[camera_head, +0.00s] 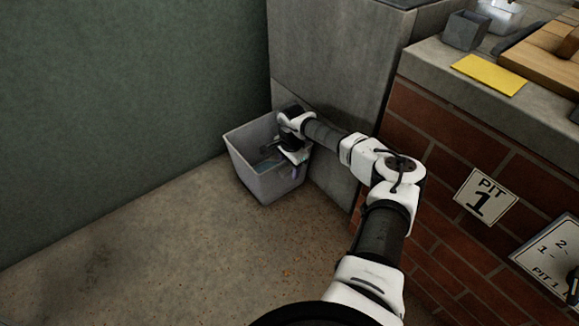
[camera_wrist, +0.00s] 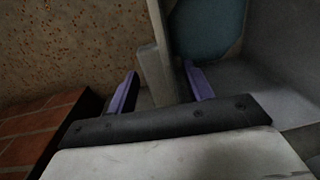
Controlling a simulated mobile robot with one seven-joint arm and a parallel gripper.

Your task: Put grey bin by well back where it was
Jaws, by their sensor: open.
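A grey bin (camera_head: 268,180) stands upright on the floor in the head view, in the corner between the green wall and a grey concrete block. Something bluish shows inside it. My gripper (camera_head: 291,163) is at the bin's right side, over its rim, and partly hides that side. In the wrist view my open gripper (camera_wrist: 162,88) has one purple finger on each side of the bin's wall (camera_wrist: 176,55). The wall passes between the fingers, and I cannot tell whether either one touches it. The blue patch inside the bin shows at the top.
The concrete block (camera_head: 335,55) rises right behind the bin. A brick counter (camera_head: 450,130) with a "PIT 1" sign (camera_head: 486,197) runs along the right. On it are a small grey container (camera_head: 466,30) and a yellow sheet (camera_head: 489,75). The floor (camera_head: 150,250) at left is clear.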

